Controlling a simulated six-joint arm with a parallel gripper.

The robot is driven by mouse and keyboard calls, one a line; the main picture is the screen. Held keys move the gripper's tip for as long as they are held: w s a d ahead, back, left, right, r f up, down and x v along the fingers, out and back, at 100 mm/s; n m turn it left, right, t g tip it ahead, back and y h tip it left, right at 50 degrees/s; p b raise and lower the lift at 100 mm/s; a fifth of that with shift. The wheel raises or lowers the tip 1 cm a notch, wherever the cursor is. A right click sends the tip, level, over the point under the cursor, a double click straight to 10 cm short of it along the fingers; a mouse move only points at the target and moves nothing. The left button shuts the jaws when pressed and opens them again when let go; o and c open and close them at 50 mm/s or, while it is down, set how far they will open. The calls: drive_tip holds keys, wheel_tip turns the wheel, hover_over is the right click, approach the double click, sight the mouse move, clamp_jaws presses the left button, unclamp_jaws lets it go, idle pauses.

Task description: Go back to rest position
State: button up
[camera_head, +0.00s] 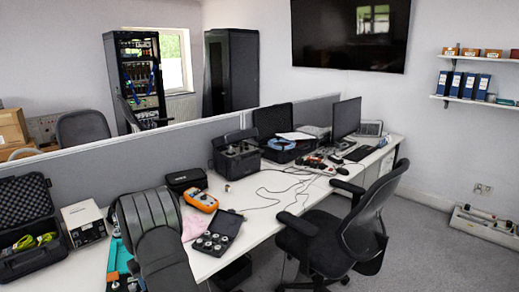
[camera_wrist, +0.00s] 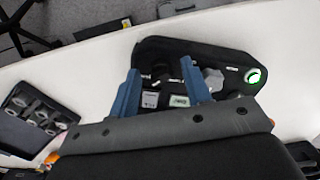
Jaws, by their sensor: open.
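My gripper shows in the wrist view (camera_wrist: 162,85) with its two blue fingers spread apart and nothing visibly clamped between them. Beyond the fingertips lies a dark panel-topped device (camera_wrist: 150,50) with a green-lit round button (camera_wrist: 254,75), a grey knob-like piece (camera_wrist: 213,78) and small labelled faces. The fingers overlap the device in the picture; I cannot tell whether they touch it. In the head view my dark arm rises over the front left of the desk, and the gripper's fingers cannot be made out there.
The white desk (camera_head: 262,205) holds an open black case of round parts (camera_head: 215,240), an orange meter (camera_head: 201,200), a black boxy unit (camera_head: 238,160), a beige instrument (camera_head: 84,222) and an open foam-lined case (camera_head: 25,225). An office chair (camera_head: 335,235) stands at the front. Cables cross the desk.

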drive_tip(key=shift+n, duration=1.1)
drive_tip(key=shift+o, duration=0.3)
drive_tip(key=o, duration=1.1)
drive_tip(key=shift+c, duration=0.2)
drive_tip(key=shift+o, duration=0.6)
drive_tip(key=shift+w+r, duration=0.1)
drive_tip(key=shift+r, duration=0.1)
wheel_tip(320, 180, up, 16)
drive_tip(key=w+n+t, duration=0.1)
drive_tip(key=w+n, duration=0.2)
drive_tip(key=n, duration=1.2)
wheel_tip(320, 180, down, 9)
drive_tip(key=a, duration=0.1)
drive_tip(key=shift+w+f+y, duration=0.15)
drive_tip(key=shift+w+y, duration=0.15)
drive_tip(key=shift+w, duration=0.15)
